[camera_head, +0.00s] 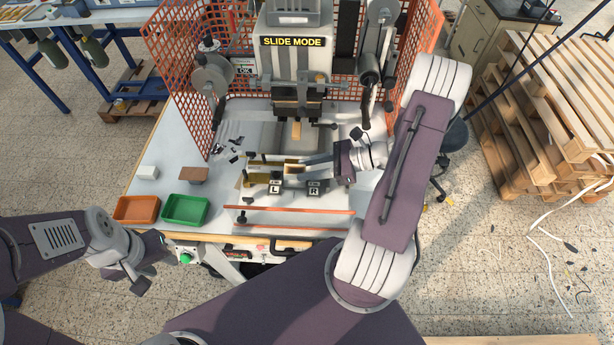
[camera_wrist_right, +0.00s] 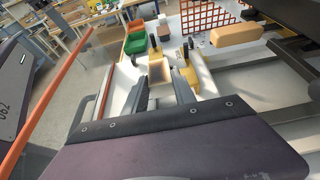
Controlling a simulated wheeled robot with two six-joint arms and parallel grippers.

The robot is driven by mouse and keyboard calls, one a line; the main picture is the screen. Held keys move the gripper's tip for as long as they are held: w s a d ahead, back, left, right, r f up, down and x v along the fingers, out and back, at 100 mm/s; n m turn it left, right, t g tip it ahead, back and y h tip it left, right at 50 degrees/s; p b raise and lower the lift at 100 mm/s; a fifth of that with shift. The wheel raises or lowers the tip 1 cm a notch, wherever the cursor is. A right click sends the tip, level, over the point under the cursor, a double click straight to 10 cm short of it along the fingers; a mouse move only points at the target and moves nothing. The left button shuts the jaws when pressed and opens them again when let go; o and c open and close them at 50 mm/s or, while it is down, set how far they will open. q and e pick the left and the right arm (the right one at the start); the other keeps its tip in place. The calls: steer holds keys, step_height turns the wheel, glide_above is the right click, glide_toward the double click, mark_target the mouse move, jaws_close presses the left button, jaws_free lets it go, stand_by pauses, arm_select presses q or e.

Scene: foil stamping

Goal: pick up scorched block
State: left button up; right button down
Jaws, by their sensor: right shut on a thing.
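My right gripper (camera_wrist_right: 160,85) reaches in from the right at the front of the press and is shut on a tan block (camera_wrist_right: 157,71). In the head view the right gripper (camera_head: 311,170) and the tan block (camera_head: 291,168) are just behind the L and R buttons. No scorch mark can be made out for sure. A second light wooden block (camera_head: 296,130) lies under the press head, apart from the gripper, and also shows in the right wrist view (camera_wrist_right: 237,34). My left gripper (camera_head: 146,266) is off the table's front left; its fingers are unclear.
An orange bin (camera_head: 136,209) and a green bin (camera_head: 185,210) stand at the table's front left. A brown block (camera_head: 193,175) and a white block (camera_head: 147,172) lie behind them. Orange mesh guards (camera_head: 181,75) flank the press (camera_head: 292,75). An orange-edged clear panel (camera_head: 290,221) runs along the front.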

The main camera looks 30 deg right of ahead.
steer(key=s+d+r, duration=0.2)
steer(key=s+r, duration=0.1)
steer(key=s, duration=0.2)
steer(key=s+d+r+b, duration=0.1)
steer(key=s+d+r, duration=0.2)
steer(key=s+r, duration=0.1)
steer(key=shift+s, duration=0.8)
steer(key=shift+f, duration=0.1)
steer(key=shift+w, duration=0.1)
